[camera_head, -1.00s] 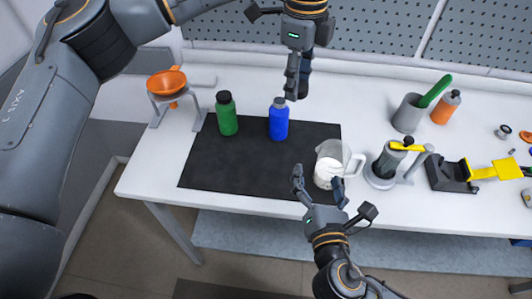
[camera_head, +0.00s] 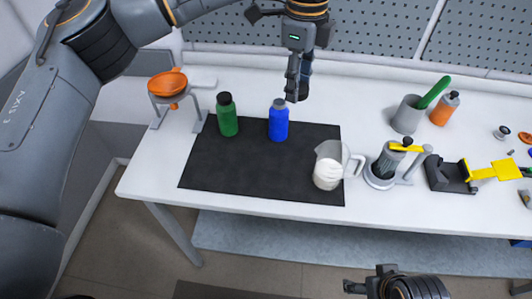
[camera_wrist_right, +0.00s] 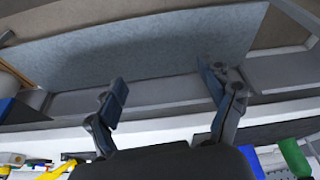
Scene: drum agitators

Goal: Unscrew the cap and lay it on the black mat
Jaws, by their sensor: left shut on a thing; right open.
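The blue bottle (camera_head: 278,122) stands upright on the black mat (camera_head: 255,175), its greyish-blue neck showing with no dark cap on it. My left gripper (camera_head: 297,90) is above and just right of its neck, pointing down. It is shut on a small dark thing, apparently the cap (camera_head: 303,90), mostly hidden by the fingers. The green bottle (camera_head: 227,115) with a black cap stands on the mat to the left. My right gripper (camera_head: 357,287) is low at the bottom edge, off the table; its fingers are apart and empty in the right wrist view (camera_wrist_right: 167,95).
A clear jug (camera_head: 328,172) with white contents stands at the mat's right edge. An orange funnel (camera_head: 167,84) on a stand is at the left. A grey press (camera_head: 385,165), a grey cup (camera_head: 408,115) and an orange bottle (camera_head: 445,108) are on the right. The mat's front left is clear.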

